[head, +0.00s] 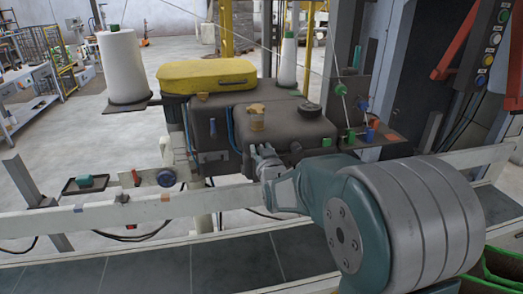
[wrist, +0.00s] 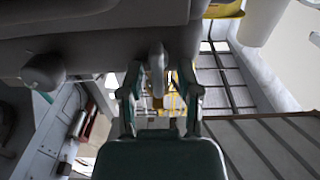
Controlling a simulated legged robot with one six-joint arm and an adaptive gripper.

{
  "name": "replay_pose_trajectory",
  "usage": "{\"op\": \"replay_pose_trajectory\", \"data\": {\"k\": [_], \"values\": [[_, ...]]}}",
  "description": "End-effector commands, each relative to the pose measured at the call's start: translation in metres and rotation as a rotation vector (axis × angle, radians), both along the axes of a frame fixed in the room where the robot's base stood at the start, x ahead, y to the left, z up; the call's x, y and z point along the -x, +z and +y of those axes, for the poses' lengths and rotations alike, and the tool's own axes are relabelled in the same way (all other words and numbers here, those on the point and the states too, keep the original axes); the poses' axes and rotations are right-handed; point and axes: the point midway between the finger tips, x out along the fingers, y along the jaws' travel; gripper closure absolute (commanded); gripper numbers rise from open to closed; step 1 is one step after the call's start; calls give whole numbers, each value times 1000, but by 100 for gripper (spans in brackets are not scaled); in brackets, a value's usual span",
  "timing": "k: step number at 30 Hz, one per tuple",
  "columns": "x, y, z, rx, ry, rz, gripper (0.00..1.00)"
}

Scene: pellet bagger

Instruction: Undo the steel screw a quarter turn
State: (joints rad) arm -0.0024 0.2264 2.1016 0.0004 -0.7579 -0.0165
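My gripper (head: 263,152) is up against the front of the dark sewing-machine-like head (head: 232,130) in the head view. In the wrist view my gripper (wrist: 160,75) has its two fingers spread. A small grey upright piece, apparently the steel screw (wrist: 157,60), sticks out below the machine body between the fingertips. A gap shows on each side of it, so the fingers do not seem to touch it. In the head view the screw cannot be made out behind my gripper.
A dark round knob (wrist: 42,72) protrudes left of the fingers in the wrist view. A yellow cover (head: 207,75) and white thread cones (head: 122,66) stand above and behind. A pale rail (head: 110,215) and conveyor belt (head: 170,264) run across the front.

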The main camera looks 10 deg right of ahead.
Motion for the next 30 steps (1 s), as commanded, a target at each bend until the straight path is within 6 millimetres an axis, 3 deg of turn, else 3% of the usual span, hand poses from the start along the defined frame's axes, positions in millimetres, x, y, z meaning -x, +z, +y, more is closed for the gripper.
{"op": "replay_pose_trajectory", "data": {"k": [11, 24, 30], "values": [[7, 0, 0, -1, -1, 1, 53], [90, 0, 0, 0, 0, 0, 53], [114, -1, 1, 0, 0, 1, 53]]}}
